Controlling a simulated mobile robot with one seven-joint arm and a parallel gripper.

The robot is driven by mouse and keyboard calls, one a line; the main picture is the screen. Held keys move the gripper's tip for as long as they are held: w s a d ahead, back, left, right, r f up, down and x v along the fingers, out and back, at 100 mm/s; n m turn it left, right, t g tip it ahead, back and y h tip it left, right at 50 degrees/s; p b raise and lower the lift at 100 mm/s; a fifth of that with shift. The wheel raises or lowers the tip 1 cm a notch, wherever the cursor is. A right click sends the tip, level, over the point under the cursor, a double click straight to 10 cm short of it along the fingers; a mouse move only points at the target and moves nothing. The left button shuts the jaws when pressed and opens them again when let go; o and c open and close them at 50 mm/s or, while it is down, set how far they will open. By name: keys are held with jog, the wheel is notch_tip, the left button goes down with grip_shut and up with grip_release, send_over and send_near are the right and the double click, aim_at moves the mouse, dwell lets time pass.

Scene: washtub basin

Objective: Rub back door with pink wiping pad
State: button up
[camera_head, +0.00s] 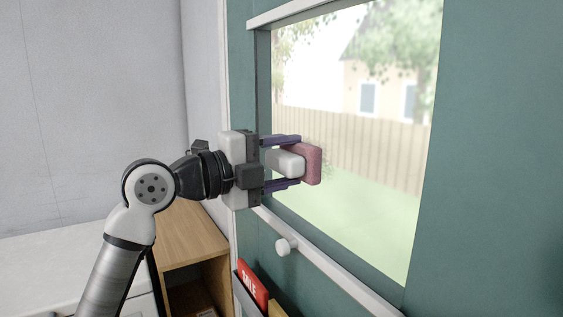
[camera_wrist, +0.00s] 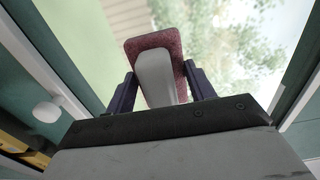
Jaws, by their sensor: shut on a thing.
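The pink wiping pad (camera_head: 313,164) has a white handle (camera_head: 288,163) and is in front of the door's window. My gripper (camera_head: 283,163) is shut on the white handle, one finger on each side. In the wrist view the pad (camera_wrist: 154,42) lies beyond the fingertips of my gripper (camera_wrist: 155,90), over the glass. The back door (camera_head: 480,150) is green with a large window pane (camera_head: 370,160). I cannot tell whether the pad touches the glass.
A white round knob (camera_head: 285,246) sticks out from the door below the window. Under it a holder carries a red sign (camera_head: 252,284). A wooden cabinet (camera_head: 190,235) and a white counter (camera_head: 50,255) stand at the left, by the grey wall (camera_head: 90,100).

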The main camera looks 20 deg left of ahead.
aim_at(284, 167)
jog(key=shift+w+d, duration=0.25)
jog(key=shift+w, duration=0.1)
jog(key=shift+s+d+b, duration=0.8)
jog(key=shift+s+d, duration=0.35)
jog(key=shift+d, duration=0.3)
jog(key=shift+w+a, duration=0.25)
jog(key=shift+w, duration=0.05)
jog(key=shift+w+a+p, duration=0.3)
jog(key=shift+w+a, duration=0.65)
jog(key=shift+a, duration=0.15)
jog(key=shift+s+a+f, duration=0.1)
jog(key=shift+s+a, duration=0.35)
jog(key=shift+s, duration=0.05)
jog(key=shift+b+v, duration=0.3)
jog(key=shift+v, duration=1.95)
